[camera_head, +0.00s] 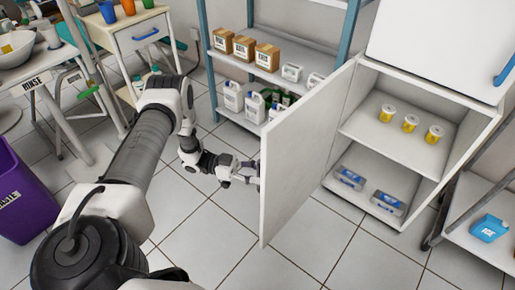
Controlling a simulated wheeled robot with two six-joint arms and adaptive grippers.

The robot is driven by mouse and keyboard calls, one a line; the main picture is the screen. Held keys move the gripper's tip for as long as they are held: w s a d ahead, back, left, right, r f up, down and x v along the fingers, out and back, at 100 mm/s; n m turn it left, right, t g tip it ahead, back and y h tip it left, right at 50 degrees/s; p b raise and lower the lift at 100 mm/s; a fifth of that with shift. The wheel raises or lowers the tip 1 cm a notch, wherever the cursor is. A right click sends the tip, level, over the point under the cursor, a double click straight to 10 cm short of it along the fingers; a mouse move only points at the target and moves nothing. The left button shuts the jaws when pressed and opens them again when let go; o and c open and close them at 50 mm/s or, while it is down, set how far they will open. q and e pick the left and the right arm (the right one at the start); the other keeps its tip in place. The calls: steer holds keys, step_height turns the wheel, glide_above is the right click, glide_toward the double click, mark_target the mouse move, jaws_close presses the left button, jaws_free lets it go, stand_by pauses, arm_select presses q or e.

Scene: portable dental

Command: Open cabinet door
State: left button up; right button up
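The white cabinet door (305,150) stands swung wide open, hinged on the cabinet's left side. The cabinet (385,150) shows its inside, with yellow-banded jars (411,123) on the middle shelf and blue-and-grey packs (350,178) on the bottom. My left gripper (250,172) is at the door's free edge, on its outer side. Its fingertips are close to the edge and partly hidden behind it, so I cannot tell whether they touch or grip anything. My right gripper is not in view.
A shelf rack (207,60) with cartons (243,47) and white jugs (233,96) stands behind the door. A drawer unit (143,38), a purple waste bin (22,200) and a rinse table (40,80) are at left. A cart (470,238) stands at right. Tiled floor in front is clear.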

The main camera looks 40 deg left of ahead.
arm_select(q)
steer(key=v, duration=1.2)
